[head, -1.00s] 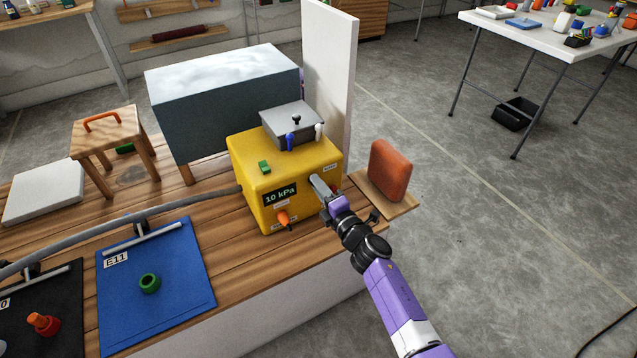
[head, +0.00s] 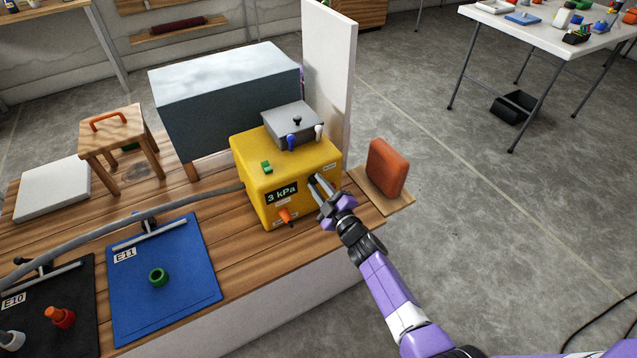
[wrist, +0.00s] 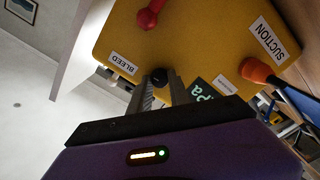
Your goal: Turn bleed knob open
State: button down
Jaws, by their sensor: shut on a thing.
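The yellow pump box (head: 255,180) stands on the wooden bench, and its display (head: 282,193) reads 3 kPa. My gripper (head: 318,182) is at the box's front face, right of the display. In the wrist view the fingers (wrist: 160,88) are shut on the small dark bleed knob (wrist: 160,76), beside the BLEED label (wrist: 123,63). The fingers hide part of the knob. In the head view the knob is hard to make out behind the fingers.
An orange knob (head: 285,215) sits low on the box front; it also shows near the SUCTION label (wrist: 268,39). A red-orange block (head: 387,168) stands right of the box. A grey hose (head: 120,222) runs left.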

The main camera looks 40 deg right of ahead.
jog(key=shift+m, duration=0.6)
jog(key=c, duration=1.2)
grip_release()
jog(key=p+v, duration=0.1)
jog(key=v, duration=0.6)
jog(key=shift+s, duration=0.4)
jog(key=shift+a, duration=0.1)
